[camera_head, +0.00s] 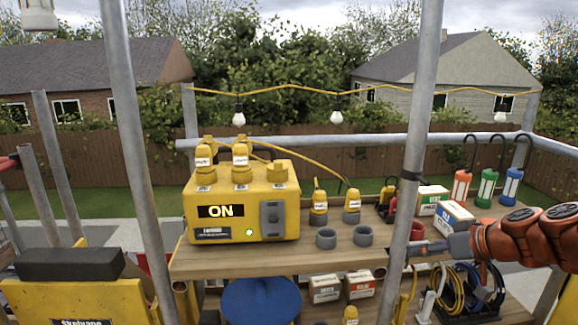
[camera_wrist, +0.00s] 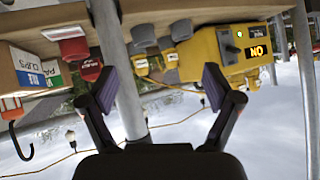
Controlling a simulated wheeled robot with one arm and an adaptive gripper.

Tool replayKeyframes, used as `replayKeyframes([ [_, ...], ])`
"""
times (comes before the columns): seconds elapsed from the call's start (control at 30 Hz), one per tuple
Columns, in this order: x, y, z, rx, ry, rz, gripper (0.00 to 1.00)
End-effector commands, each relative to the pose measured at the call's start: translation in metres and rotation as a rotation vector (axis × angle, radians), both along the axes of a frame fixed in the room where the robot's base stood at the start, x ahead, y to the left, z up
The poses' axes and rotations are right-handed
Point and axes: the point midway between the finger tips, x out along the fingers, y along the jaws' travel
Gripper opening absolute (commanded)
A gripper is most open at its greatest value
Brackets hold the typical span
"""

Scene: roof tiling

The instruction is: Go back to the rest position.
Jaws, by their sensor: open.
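My gripper (camera_wrist: 160,88) shows in the wrist view with its two dark fingers spread wide apart. Nothing is held between them. Behind the fingers stand a grey scaffold pole (camera_wrist: 118,75) and the yellow power box (camera_wrist: 228,52), and this view is upside down. In the head view my orange-red arm reaches in from the right edge, over the right end of the wooden shelf (camera_head: 345,258). The fingers are hard to make out there, near the right scaffold pole (camera_head: 409,165). The yellow power box (camera_head: 243,211) reads ON, with a green light and yellow plugs on top.
Two yellow plugs (camera_head: 319,203) and two grey rings (camera_head: 326,238) lie on the shelf. Labelled boxes (camera_head: 455,217) and coloured lamps (camera_head: 487,188) stand at the right, close to my arm. A bulb string (camera_head: 336,117) hangs behind. Scaffold poles (camera_head: 128,130) stand in front.

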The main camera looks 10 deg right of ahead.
Motion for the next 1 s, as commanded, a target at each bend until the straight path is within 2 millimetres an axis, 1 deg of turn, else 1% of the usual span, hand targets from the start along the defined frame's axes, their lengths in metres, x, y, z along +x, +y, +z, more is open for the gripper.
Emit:
replayKeyframes([
  [0.03, -0.005, 0.034, -0.003, 0.006, 0.049, 0.049, 0.89],
  [0.07, -0.009, 0.051, -0.006, 0.010, 0.083, 0.071, 0.89],
  [0.1, -0.016, 0.074, -0.011, 0.014, 0.130, 0.099, 0.89],
  [0.13, -0.023, 0.091, -0.015, 0.016, 0.170, 0.118, 0.89],
  [0.17, -0.031, 0.107, -0.021, 0.017, 0.212, 0.136, 0.89],
  [0.2, -0.043, 0.128, -0.027, 0.015, 0.269, 0.160, 0.89],
  [0.27, -0.064, 0.157, -0.037, 0.006, 0.358, 0.186, 0.89],
  [0.3, -0.080, 0.174, -0.046, -0.006, 0.422, 0.197, 0.89],
  [0.37, -0.107, 0.196, -0.058, -0.029, 0.523, 0.207, 0.89],
  [0.4, -0.127, 0.208, -0.066, -0.051, 0.590, 0.206, 0.89],
  [0.43, -0.143, 0.215, -0.072, -0.068, 0.642, 0.201, 0.89],
  [0.47, -0.159, 0.221, -0.079, -0.088, 0.694, 0.190, 0.89],
  [0.5, -0.179, 0.226, -0.086, -0.115, 0.757, 0.174, 0.89],
  [0.53, -0.193, 0.228, -0.090, -0.135, 0.798, 0.158, 0.89],
  [0.6, -0.222, 0.229, -0.100, -0.181, 0.885, 0.117, 0.89],
  [0.7, -0.256, 0.225, -0.109, -0.239, 0.976, 0.049, 0.89],
  [0.8, -0.285, 0.218, -0.115, -0.290, 1.050, -0.017, 0.89],
  [0.93, -0.317, 0.206, -0.121, -0.354, 1.121, -0.107, 0.89],
  [1.0, -0.332, 0.195, -0.123, -0.387, 1.151, -0.160, 0.89],
])
